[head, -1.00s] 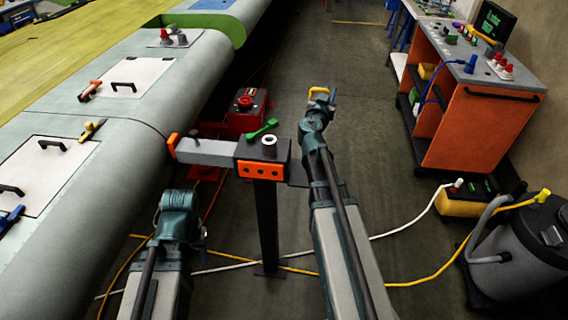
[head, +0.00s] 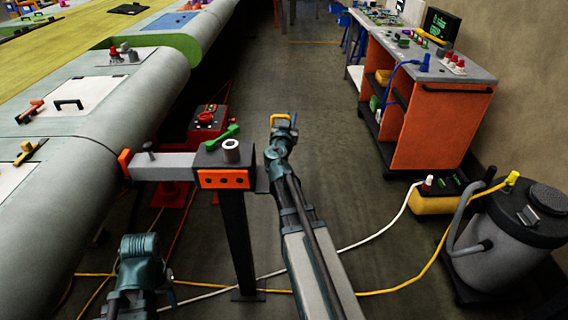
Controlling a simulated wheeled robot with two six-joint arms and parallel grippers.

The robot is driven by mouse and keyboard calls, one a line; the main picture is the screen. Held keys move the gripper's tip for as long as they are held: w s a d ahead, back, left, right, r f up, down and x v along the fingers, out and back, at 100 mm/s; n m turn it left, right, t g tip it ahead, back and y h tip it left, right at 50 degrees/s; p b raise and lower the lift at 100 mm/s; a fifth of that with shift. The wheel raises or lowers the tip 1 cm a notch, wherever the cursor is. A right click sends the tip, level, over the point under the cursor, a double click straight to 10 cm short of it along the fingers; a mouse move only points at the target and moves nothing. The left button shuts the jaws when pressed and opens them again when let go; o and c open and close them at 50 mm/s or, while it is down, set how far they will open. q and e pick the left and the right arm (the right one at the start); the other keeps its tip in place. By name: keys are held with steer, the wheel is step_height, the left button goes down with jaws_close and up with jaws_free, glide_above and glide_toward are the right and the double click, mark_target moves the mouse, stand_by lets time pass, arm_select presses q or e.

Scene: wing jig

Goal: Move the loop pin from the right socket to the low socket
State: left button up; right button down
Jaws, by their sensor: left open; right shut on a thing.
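The yellow loop pin (head: 280,116) is at the tip of my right gripper (head: 280,127), which is shut on it. They are up and to the right of the jig post's head, apart from it in the picture. The head has an orange front plate (head: 224,179) with dark holes, a pale ring-shaped socket (head: 231,146) on top and a green handle (head: 222,136). I cannot tell which opening is the right or low socket. My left gripper (head: 140,247) is open and empty at lower left, in front of the post; its fingertips are hard to make out.
The grey wing (head: 110,118) runs along the left, with the jig's grey arm (head: 163,167) reaching to its edge. A red box (head: 208,121) is behind the jig. An orange cart (head: 432,125) and a vacuum (head: 510,235) stand right. Cables cross the floor.

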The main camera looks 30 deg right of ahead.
step_height(320, 180, down, 6)
steer(key=b, duration=0.5)
steer(key=shift+f+b, duration=0.1)
steer(key=shift+b, duration=0.2)
step_height(320, 180, down, 4)
steer(key=b, duration=0.3)
steer(key=shift+r+b, duration=0.2)
steer(key=shift+b, duration=0.1)
steer(key=shift+f+b, duration=0.4)
steer(key=shift+s+a, duration=0.15)
